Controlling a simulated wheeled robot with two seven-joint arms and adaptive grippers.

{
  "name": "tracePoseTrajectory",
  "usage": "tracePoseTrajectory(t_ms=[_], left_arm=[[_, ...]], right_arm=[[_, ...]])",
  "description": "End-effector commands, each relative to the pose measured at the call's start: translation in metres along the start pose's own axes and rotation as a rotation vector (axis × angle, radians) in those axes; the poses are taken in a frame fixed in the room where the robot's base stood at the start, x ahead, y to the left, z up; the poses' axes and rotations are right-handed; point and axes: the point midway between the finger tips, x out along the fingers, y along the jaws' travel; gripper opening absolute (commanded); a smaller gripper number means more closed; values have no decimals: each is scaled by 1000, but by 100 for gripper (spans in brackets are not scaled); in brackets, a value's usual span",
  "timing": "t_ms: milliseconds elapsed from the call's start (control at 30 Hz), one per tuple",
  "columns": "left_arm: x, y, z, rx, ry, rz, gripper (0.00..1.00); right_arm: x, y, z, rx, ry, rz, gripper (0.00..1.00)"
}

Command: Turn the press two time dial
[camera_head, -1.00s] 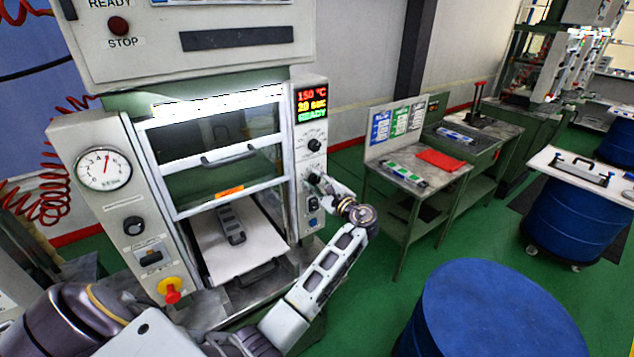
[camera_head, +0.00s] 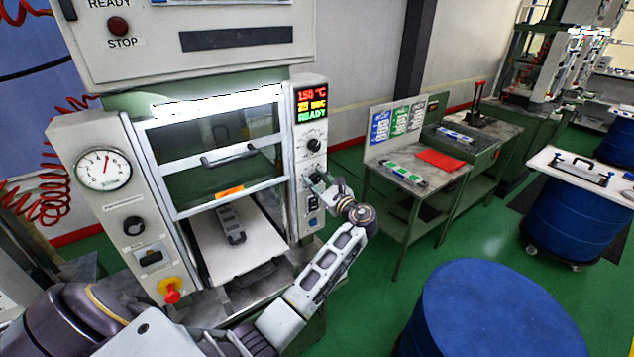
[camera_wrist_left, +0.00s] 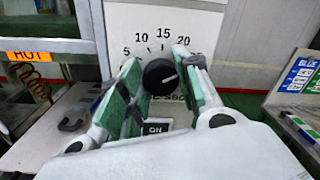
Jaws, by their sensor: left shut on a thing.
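The press (camera_head: 120,225) stands at the left of the head view, with a narrow control panel (camera_head: 303,225) on its right side. My left gripper (camera_wrist_left: 161,84) is shut on the dial, one green pad on each side. My right gripper is not in view.
The panel's display (camera_head: 311,104) reads 150 °C, a blurred seconds value and READY. The press opening holds a pale plate (camera_head: 222,262) with a dark mould part. A blue drum (camera_head: 497,310) and a workbench (camera_head: 440,182) stand to the right.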

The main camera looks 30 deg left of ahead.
Motion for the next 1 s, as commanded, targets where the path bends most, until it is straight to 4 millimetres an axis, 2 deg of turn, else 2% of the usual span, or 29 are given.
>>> tracePoseTrajectory(t_ms=[367, 400, 533, 1000], left_arm=[[-1, 1, -3, 6, 5, 0, 9], [-1, 1, -3, 6, 5, 0, 37], [-1, 0, -2, 5, 4, 0, 54], [-4, 0, -1, 4, 2, 0, 55]], right_arm=[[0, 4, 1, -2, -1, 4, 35], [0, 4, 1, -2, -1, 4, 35], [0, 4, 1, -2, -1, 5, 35], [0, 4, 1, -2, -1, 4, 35]])
